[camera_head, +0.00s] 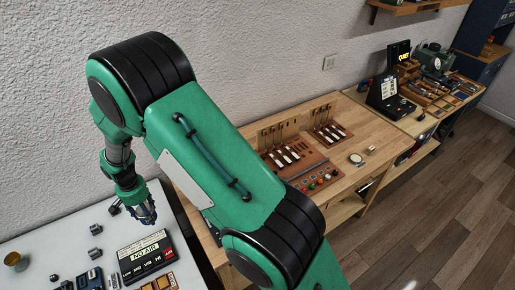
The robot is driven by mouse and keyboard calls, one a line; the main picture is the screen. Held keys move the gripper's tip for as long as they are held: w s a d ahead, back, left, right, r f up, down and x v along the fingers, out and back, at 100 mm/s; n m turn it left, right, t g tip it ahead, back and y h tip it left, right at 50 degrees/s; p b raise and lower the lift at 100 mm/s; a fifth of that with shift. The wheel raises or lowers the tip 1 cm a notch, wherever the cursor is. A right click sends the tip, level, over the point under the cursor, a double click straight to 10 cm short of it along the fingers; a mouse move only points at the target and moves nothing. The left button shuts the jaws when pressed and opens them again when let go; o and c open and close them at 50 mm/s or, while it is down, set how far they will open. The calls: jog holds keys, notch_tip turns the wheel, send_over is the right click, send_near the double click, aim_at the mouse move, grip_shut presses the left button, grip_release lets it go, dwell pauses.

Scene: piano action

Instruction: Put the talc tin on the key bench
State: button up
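My gripper (147,215) is at the left, pointing down over the white-topped table, just above and behind the box reading "NO AIR". Its fingers are small and dark here, and I cannot tell whether they are open or shut. No tin is clearly labelled talc. A round brass-coloured container (12,259) stands at the far left of the white table, and a small pale cylinder (371,150) stands on the wooden bench; I cannot tell whether either is the talc tin. The wooden bench (352,180) with piano-key pieces looks like the key bench. My arm hides part of it.
The white table (45,240) also bears grey metal cylinders (95,229) and the "NO AIR" box (146,258). Wooden racks (300,170) with key pieces and coloured knobs fill the wooden bench's middle; its front right is mostly clear. A cluttered bench (425,118) stands beyond.

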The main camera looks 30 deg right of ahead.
notch_tip(320, 180, up, 10)
jog(key=shift+f, duration=0.2)
jog(key=shift+w+d+r, duration=0.2)
jog(key=shift+d, duration=0.05)
jog(key=w+d+m, duration=0.6)
jog(key=d, duration=0.4)
jog(key=w+d+m, duration=0.6)
jog(key=d+m, duration=0.1)
jog(key=d, duration=0.4)
jog(key=w+d+m, duration=0.6)
jog(key=w+d, duration=0.1)
jog(key=d, duration=0.3)
jog(key=shift+s+d+f+b, duration=0.15)
jog(key=shift+f+b, duration=0.1)
jog(key=shift+f, duration=1.05)
jog(key=shift+d+f+b, duration=0.15)
jog(key=shift+f+b, duration=0.05)
jog(key=shift+f, duration=1.05)
jog(key=shift+f, duration=3.15)
jog(key=shift+b, duration=0.3)
